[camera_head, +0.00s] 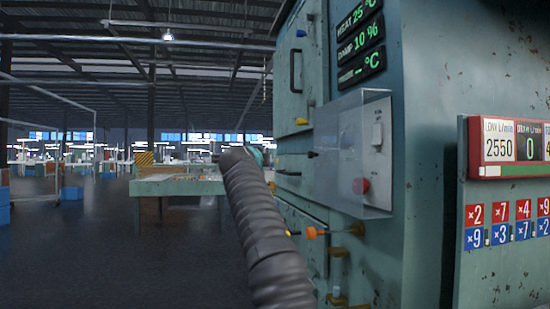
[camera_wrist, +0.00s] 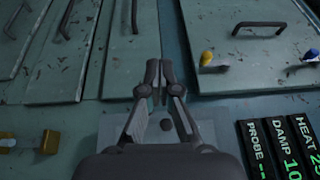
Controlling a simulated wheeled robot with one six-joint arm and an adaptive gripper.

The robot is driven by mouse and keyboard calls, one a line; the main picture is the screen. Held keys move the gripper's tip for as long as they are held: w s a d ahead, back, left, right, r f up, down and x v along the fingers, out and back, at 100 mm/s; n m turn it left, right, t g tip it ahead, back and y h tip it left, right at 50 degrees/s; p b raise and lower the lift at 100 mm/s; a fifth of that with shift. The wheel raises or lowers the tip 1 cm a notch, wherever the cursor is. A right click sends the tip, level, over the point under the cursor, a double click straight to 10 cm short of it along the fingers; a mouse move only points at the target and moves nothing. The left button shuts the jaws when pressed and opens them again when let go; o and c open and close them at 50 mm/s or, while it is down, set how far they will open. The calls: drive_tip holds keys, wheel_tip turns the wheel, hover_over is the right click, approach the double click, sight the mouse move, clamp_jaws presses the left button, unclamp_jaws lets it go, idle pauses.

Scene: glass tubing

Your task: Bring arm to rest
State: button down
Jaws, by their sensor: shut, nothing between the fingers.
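My gripper (camera_wrist: 157,70) shows in the wrist view with its two dark fingers drawn together and nothing between them. It points at the front of a teal machine cabinet (camera_wrist: 120,60); I cannot tell how far off the surface is. In the head view my dark ribbed arm rises from the bottom centre, left of the cabinet (camera_head: 425,120). The gripper itself is not clearly seen there.
A clear box (camera_head: 352,155) with a switch and a red button (camera_head: 362,185) juts from the cabinet. Lit readouts (camera_head: 358,42) sit above it. A red-framed board (camera_head: 505,145) stands right. Open dark floor (camera_head: 90,245) lies left, with a workbench (camera_head: 180,187) beyond.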

drive_tip(key=w+a+f+n+g+y, duration=0.1)
drive_tip(key=w+a+f+n+g, duration=0.1)
drive_tip(key=f+n, duration=0.4)
drive_tip(key=w+a+f+n+g+y, duration=0.15)
drive_tip(key=f+n, duration=0.25)
drive_tip(key=f, duration=0.4)
drive_tip(key=s+d+f+n+g, duration=0.1)
drive_tip(key=s+f+n+g, duration=0.45)
drive_tip(key=f, duration=0.65)
drive_tip(key=s+d+f+n+g, duration=0.1)
drive_tip(key=s+d+f, duration=0.4)
drive_tip(key=s, duration=1.2)
drive_tip(key=s+d+f+n+g+y, duration=0.1)
drive_tip(key=s+d+f, duration=0.4)
drive_tip(key=s, duration=1.2)
drive_tip(key=s+d+f+n+g+y, duration=0.1)
drive_tip(key=s+d+f+n, duration=0.2)
drive_tip(key=s+f, duration=0.6)
drive_tip(key=s+d, duration=0.2)
drive_tip(key=s, duration=0.6)
drive_tip(key=shift+s+d+f, duration=0.15)
drive_tip(key=shift+s+d, duration=0.1)
drive_tip(key=shift+d, duration=0.15)
